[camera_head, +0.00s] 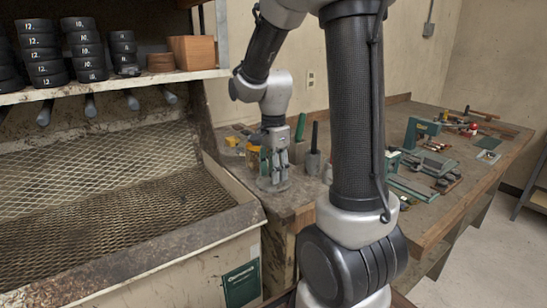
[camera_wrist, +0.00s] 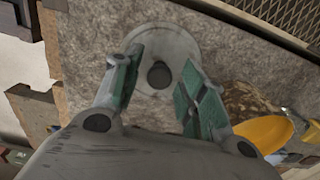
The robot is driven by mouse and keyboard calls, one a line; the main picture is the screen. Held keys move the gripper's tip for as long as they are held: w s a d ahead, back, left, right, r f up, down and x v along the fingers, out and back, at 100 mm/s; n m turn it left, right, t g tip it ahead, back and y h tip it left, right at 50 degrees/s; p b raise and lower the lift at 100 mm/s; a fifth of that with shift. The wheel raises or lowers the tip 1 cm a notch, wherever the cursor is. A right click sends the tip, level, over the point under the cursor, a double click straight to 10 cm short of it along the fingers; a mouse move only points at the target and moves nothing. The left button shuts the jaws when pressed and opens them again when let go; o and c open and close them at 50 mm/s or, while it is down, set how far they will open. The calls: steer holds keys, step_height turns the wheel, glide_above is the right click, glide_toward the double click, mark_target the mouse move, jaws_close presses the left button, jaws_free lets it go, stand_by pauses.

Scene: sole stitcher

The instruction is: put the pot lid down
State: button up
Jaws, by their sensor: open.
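The pot lid (camera_wrist: 165,36) is a round, pale, see-through disc with a dark knob (camera_wrist: 160,75) at its centre. It appears to lie flat on the worn grey bench top (camera_wrist: 95,40), knob up. The lid also shows in the head view (camera_head: 272,185), low under my gripper at the bench's left end. My gripper (camera_wrist: 160,68) is open, with one green-padded finger on each side of the knob and visible gaps between. In the head view my gripper (camera_head: 274,163) points down over the lid, which it partly hides.
A yellow item (camera_wrist: 264,132) lies close to the right finger. The mesh tray (camera_head: 120,190) is to the left. Green tools (camera_head: 412,185) and hammers fill the bench's right side.

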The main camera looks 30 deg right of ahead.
step_height(320, 180, up, 10)
steer(key=s+a+r+n+t, duration=0.1)
steer(key=s+n+t, duration=0.1)
steer(key=s+n, duration=0.6)
steer(key=s+a+r+n+t, duration=0.1)
steer(key=s+a+n+t, duration=0.1)
steer(key=s+n, duration=0.6)
steer(key=shift+s+r+n, duration=0.2)
steer(key=shift+s+n, duration=0.05)
steer(key=shift+n, duration=0.55)
